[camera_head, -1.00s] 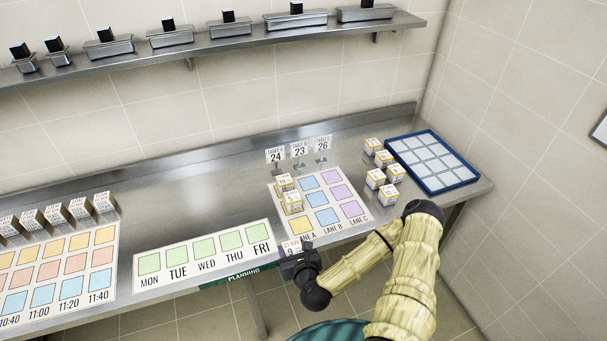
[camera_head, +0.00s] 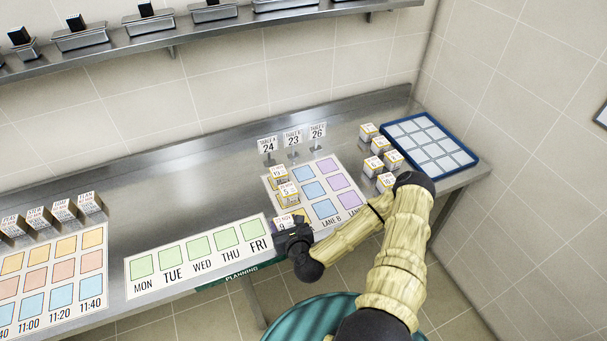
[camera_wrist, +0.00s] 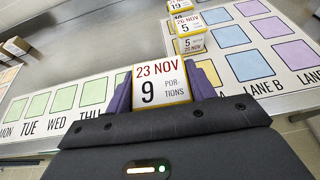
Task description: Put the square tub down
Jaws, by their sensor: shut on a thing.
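My gripper (camera_head: 291,229) is shut on a square tub (camera_head: 284,221) with a white label. In the wrist view the tub (camera_wrist: 161,83) reads "23 NOV, 9 PORTIONS" and sits between the purple fingers. In the head view it is at the near left corner of the lane mat (camera_head: 326,222), by the yellow square of lane A. Whether it touches the mat is unclear. Another tub (camera_head: 287,194), marked "26 NOV 5" in the wrist view (camera_wrist: 195,32), stands on the mat behind it. A third tub (camera_head: 279,175) stands beyond that one.
A weekday planning strip (camera_head: 198,248) lies to the left. Table signs 24, 23 and 26 (camera_head: 293,141) stand behind the mat. Several tubs (camera_head: 374,164) and a blue-framed tray (camera_head: 431,147) are at the right. The steel counter (camera_head: 190,180) behind the strip is clear.

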